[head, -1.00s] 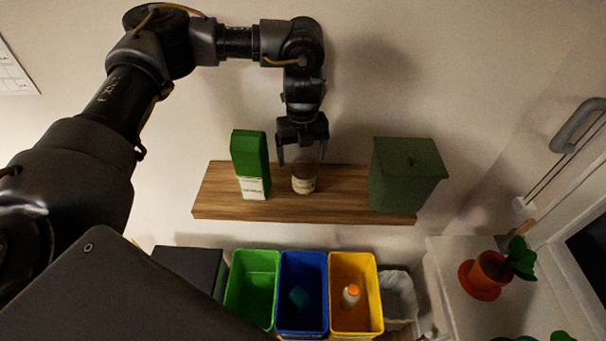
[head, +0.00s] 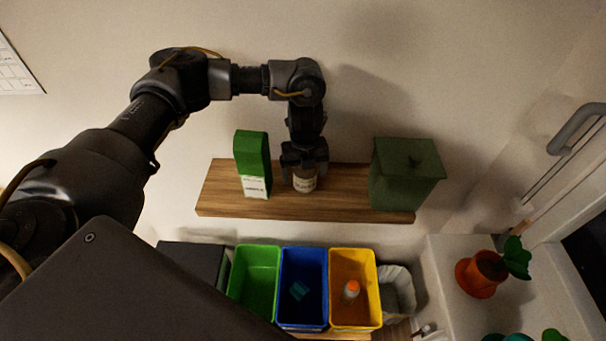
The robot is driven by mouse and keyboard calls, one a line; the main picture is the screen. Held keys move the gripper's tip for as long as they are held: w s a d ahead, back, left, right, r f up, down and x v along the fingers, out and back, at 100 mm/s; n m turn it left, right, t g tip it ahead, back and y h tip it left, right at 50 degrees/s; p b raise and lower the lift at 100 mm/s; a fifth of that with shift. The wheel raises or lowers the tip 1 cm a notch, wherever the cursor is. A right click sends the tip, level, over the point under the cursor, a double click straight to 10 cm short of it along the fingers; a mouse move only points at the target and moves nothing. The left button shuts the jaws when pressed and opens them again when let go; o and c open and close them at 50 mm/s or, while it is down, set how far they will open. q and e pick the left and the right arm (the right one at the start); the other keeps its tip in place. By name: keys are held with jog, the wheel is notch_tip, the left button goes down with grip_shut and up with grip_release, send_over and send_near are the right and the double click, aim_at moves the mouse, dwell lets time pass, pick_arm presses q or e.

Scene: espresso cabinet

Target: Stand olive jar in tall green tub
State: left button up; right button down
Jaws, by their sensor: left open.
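The jar (head: 304,184), with a pale label, stands upright on the wooden shelf. My left gripper (head: 304,178) points down over it, open, with its fingers on either side of the jar's upper part; the jar's top is hidden by the gripper. The green tub (head: 254,267) stands below the shelf, to the left of the blue tub; no object shows inside it. My right gripper is not in view.
On the wooden shelf (head: 227,202) stand a green and white carton (head: 253,165) at left and a green lidded box (head: 404,177) at right. Below are a blue tub (head: 302,278), a yellow tub (head: 353,265) holding an orange-capped bottle (head: 351,291), and a lined bin (head: 396,290).

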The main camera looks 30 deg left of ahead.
pick_arm(q)
jog(key=c, duration=1.3)
jog(key=shift+o, duration=0.2)
jog(key=shift+w+r, duration=0.1)
jog(key=shift+r, duration=0.05)
jog(key=shift+r+b, duration=0.45)
jog(key=shift+r, duration=0.1)
jog(key=s+d+r+b, duration=0.2)
jog(key=s+d+r, duration=0.1)
jog(key=s+r, duration=0.2)
jog(key=s+d+r+b, duration=0.3)
jog(key=s+r, duration=0.3)
jog(key=s, duration=0.1)
jog(key=shift+s+d+r+b, duration=0.25)
jog(key=shift+r+b, duration=0.05)
